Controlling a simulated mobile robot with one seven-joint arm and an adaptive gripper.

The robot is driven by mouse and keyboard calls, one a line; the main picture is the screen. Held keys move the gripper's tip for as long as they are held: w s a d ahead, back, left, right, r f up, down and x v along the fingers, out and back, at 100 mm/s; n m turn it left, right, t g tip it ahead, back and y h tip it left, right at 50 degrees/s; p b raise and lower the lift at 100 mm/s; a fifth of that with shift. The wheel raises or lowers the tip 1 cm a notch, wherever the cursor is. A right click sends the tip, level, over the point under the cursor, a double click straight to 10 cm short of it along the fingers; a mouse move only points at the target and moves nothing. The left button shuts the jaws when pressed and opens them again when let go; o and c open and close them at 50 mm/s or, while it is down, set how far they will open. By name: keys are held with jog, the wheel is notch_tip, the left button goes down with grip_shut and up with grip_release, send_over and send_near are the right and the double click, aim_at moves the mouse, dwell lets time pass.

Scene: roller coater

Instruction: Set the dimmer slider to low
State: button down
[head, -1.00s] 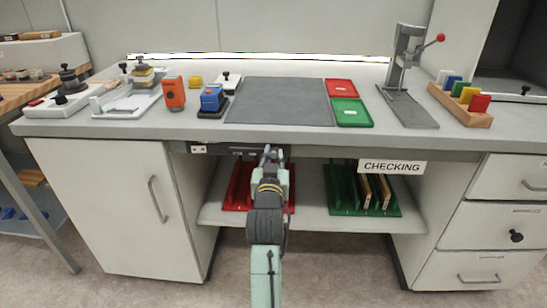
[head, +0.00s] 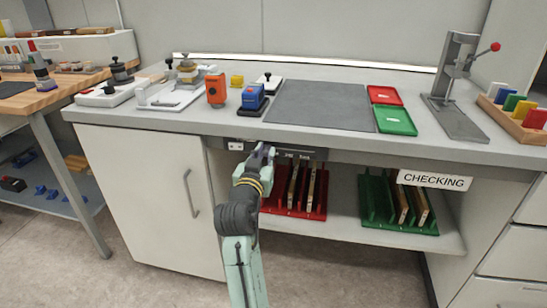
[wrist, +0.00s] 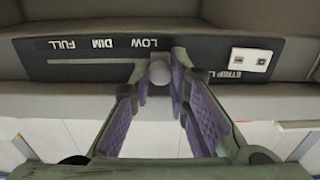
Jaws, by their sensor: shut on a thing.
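The dimmer panel (wrist: 100,50) is dark, under the bench front, and upside down in the wrist view. Its labels read FULL, DIM and LOW, with a slot (wrist: 90,61) beside them. The round grey slider knob (wrist: 160,73) is at the slot's right end in the picture, by LOW. My gripper (wrist: 161,80) is shut on the knob, with a purple-lined finger on each side. In the head view, my gripper (head: 263,150) is at the panel (head: 300,154) under the bench edge and hides the knob.
Below are a red rack (head: 305,212) and a green rack (head: 385,218) holding boards. A cabinet door (head: 140,190) is at the left.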

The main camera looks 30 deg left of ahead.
jog(key=shift+s+a, duration=0.1)
jog(key=shift+a, duration=0.1)
jog(key=c, duration=1.5)
grip_release()
jog(key=shift+a, duration=0.1)
jog(key=shift+c, duration=0.2)
jog(key=v, duration=1.2)
